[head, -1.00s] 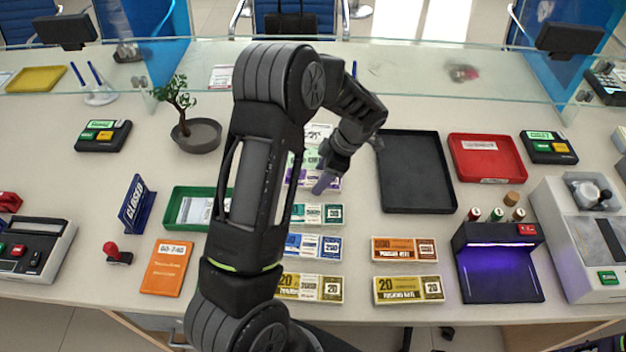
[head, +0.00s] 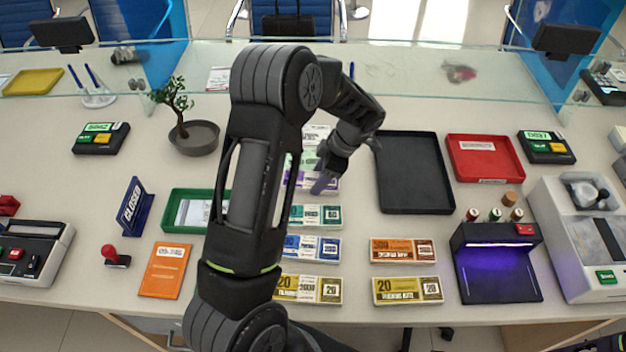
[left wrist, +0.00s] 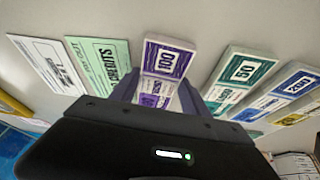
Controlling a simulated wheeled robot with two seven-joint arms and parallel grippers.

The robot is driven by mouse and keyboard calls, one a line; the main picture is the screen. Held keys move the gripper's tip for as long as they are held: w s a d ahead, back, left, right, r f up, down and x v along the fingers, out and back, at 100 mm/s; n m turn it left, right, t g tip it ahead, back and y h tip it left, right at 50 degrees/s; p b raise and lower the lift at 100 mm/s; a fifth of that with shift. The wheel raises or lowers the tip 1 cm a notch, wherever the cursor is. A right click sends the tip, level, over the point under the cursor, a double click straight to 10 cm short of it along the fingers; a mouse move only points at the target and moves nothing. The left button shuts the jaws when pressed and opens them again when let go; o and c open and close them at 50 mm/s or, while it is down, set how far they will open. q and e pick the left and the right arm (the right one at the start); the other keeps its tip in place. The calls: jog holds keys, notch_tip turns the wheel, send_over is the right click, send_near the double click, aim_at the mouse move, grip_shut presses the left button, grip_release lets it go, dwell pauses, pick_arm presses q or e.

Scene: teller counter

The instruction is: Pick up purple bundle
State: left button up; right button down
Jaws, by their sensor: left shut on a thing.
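The purple bundle (left wrist: 167,62) is a banknote stack marked 100, lying in a row of bundles on the counter. In the head view it shows partly as a purple and white strip (head: 294,180), mostly hidden by my left arm. My left gripper (head: 322,184) is down at its right end, and its fingers straddle the bundle in the left wrist view (left wrist: 160,95), shut on it. The bundle appears to be still at counter level. My right gripper is not in view.
A black tray (head: 414,175) lies to the right, with a red tray (head: 492,160) beyond. A glass screen (head: 400,75) crosses the counter behind.

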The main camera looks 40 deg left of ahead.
pick_arm(q)
notch_tip(320, 180, up, 10)
jog(key=b, duration=0.1)
jog(key=shift+b, duration=0.4)
dwell(0.6)
